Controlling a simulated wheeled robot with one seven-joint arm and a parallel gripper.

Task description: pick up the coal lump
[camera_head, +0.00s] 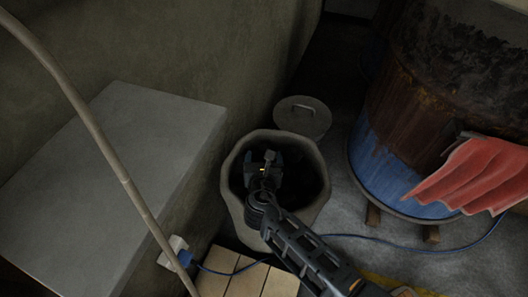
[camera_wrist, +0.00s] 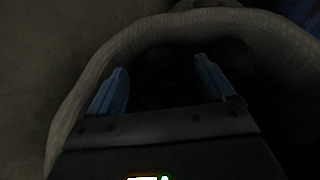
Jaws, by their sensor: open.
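My gripper (camera_head: 268,158) reaches down into the mouth of a grey-beige sack-like container (camera_head: 232,190) in the head view. In the wrist view, my gripper (camera_wrist: 160,88) is open, with its two blue fingers spread apart and nothing visible between them. The container's rim (camera_wrist: 100,75) curves around the fingers. The inside of the container is very dark. No coal lump can be made out clearly in either view.
A rusty blue barrel (camera_head: 385,165) stands at the right, with a red cloth or glove (camera_head: 470,178) near it. A round lid (camera_head: 303,115) lies behind the container. A grey block (camera_head: 120,165) is at the left. A pole (camera_head: 95,125) and blue cable (camera_head: 385,240) cross the area.

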